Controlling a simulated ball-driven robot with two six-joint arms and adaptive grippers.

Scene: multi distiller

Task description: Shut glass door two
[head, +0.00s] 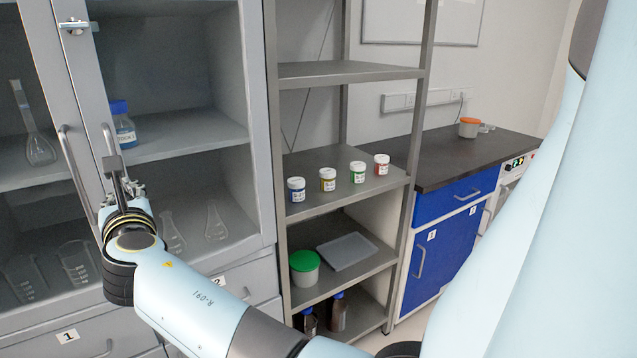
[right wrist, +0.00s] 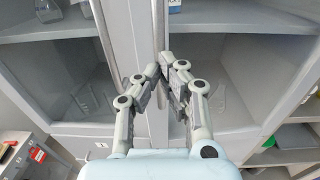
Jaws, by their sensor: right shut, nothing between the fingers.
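Glass door two seems to be the right door (head: 86,75) of the grey cabinet, above the drawer with a "2" label (head: 218,284). It has a vertical bar handle (head: 108,138), which also shows in the right wrist view (right wrist: 158,25). The door looks flush or nearly so with its frame; I cannot tell whether a gap is left. My right gripper (head: 117,170) is at the lower part of this handle, its fingers shut and empty. In the right wrist view the fingertips (right wrist: 163,65) meet beside the bar; touching is unclear. My left gripper is out of view.
The left glass door's handle (head: 76,175) is close to the left of my gripper. A blue-capped bottle (head: 122,125) and several flasks stand inside the cabinet. To the right, an open metal shelf (head: 330,200) holds several small jars. A blue cabinet (head: 440,245) stands farther right.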

